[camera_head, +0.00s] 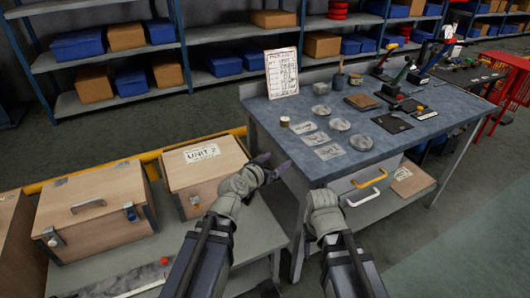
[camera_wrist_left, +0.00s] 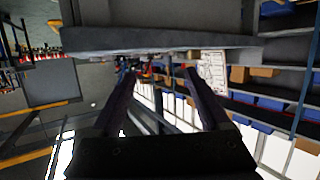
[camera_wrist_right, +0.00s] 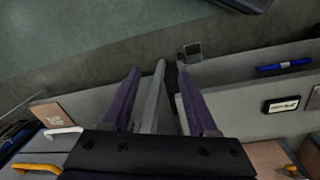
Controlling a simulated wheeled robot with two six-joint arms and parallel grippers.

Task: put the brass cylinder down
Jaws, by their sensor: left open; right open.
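A small tan cylinder with a pale top (camera_head: 284,121), which may be the brass cylinder, stands upright on the left end of the grey workbench (camera_head: 370,150). My left gripper (camera_head: 277,168) is beside the bench's left edge, below and left of that cylinder and apart from it. Its jaws are open and empty in the left wrist view (camera_wrist_left: 160,75). My right gripper (camera_head: 322,200) is in front of the bench's front edge; its fingertips are hard to make out in the head view. Its jaws are apart with nothing held in the right wrist view (camera_wrist_right: 165,80).
Flat round and square pieces (camera_head: 330,151) lie near the cylinder. A written board (camera_head: 282,73) stands at the bench's back left. Wooden cases (camera_head: 92,210), one labelled Unit 2 (camera_head: 202,152), sit on a lower table at left. Drawer handles (camera_head: 366,178) stick out from the bench front.

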